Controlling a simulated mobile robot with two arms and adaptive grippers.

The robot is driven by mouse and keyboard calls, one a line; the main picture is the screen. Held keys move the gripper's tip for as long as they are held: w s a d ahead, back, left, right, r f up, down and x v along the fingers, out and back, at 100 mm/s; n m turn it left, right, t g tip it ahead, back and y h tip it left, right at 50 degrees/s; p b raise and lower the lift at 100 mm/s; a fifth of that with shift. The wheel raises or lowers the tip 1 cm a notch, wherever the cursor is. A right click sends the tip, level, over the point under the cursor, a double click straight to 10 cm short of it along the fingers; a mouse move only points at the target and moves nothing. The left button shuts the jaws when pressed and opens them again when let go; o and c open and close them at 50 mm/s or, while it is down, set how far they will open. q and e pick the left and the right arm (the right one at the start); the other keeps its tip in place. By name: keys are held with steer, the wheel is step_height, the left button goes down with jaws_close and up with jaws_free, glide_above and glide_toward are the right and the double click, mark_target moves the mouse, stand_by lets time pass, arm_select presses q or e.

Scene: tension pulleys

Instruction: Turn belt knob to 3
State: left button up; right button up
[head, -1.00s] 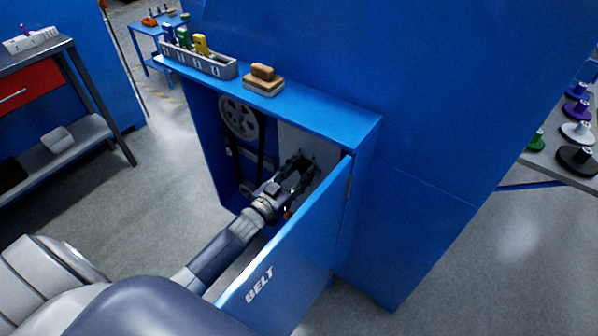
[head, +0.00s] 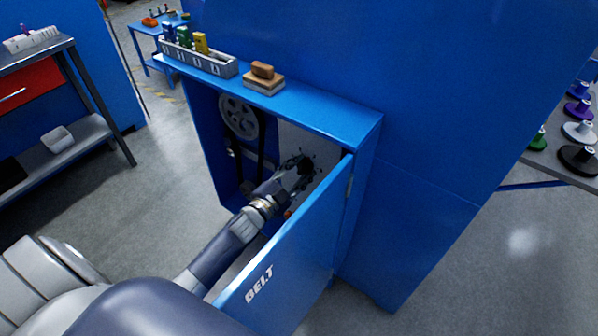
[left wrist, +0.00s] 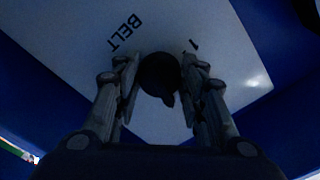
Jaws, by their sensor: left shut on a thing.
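The belt knob (left wrist: 158,75) is a dark round knob with a small pointer, on a white plate (left wrist: 75,50) marked "BELT" in the left wrist view. A "1" mark shows to its upper right; no 3 can be made out. My left gripper (left wrist: 160,85) is shut on the knob, one finger on each side. In the head view my left gripper (head: 303,166) reaches inside the open blue cabinet and hides the knob. My right gripper is not in view.
The cabinet door (head: 290,250) marked "BELT" stands open just right of my left arm. A pulley wheel (head: 239,118) with a belt is inside at left. A grey bin (head: 200,60) and tan blocks (head: 264,82) sit on top.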

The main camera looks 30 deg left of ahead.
arm_select(q)
steer(key=shift+r+m, duration=0.1)
steer(key=shift+m, duration=1.2)
steer(key=o, duration=1.1)
steer(key=shift+c, duration=0.2)
